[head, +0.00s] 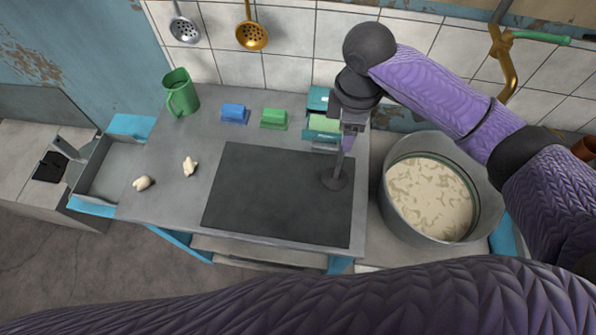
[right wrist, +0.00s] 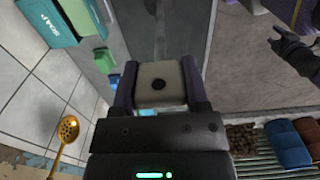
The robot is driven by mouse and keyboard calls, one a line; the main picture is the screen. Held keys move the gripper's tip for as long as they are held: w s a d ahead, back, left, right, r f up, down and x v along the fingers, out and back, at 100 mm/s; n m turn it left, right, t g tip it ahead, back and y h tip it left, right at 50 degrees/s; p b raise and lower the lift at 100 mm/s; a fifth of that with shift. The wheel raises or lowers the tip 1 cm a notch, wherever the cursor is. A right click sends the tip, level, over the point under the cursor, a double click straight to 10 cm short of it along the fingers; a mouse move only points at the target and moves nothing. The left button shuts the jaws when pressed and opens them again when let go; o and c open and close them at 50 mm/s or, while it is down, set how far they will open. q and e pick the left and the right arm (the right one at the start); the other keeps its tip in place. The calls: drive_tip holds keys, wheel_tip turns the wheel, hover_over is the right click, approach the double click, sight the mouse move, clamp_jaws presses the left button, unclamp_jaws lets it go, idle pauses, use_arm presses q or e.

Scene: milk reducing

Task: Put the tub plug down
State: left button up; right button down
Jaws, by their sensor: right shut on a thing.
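My right gripper (head: 352,122) points down over the right part of the dark mat (head: 270,200). It is shut on the tub plug (head: 335,180), which shows below it as a thin stem with a round dark grey disc. Whether the disc touches the mat or hangs just above it, I cannot tell.
A big metal tub (head: 393,215) of milky liquid stands right of the mat. Blue (head: 235,114) and green (head: 274,118) blocks, a teal box (head: 318,98) and a green jug (head: 181,95) stand at the back. Two pale lumps (head: 190,166) lie left; much of the mat is bare.

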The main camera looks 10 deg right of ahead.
drive_tip(key=b, duration=0.3)
hover_over(336, 177)
drive_tip(key=f, duration=1)
drive_tip(key=shift+w+d+f, duration=0.15)
drive_tip(key=shift+w, duration=0.1)
drive_tip(key=shift+p, duration=0.3)
drive_tip(key=shift+c, duration=2.2)
unclamp_jaws()
drive_tip(key=o, duration=0.4)
drive_tip(key=shift+c, duration=0.2)
wheel_tip(336, 177, up, 12)
drive_tip(key=p, duration=0.2)
drive_tip(key=shift+r+p, duration=0.2)
drive_tip(key=shift+p, duration=0.15)
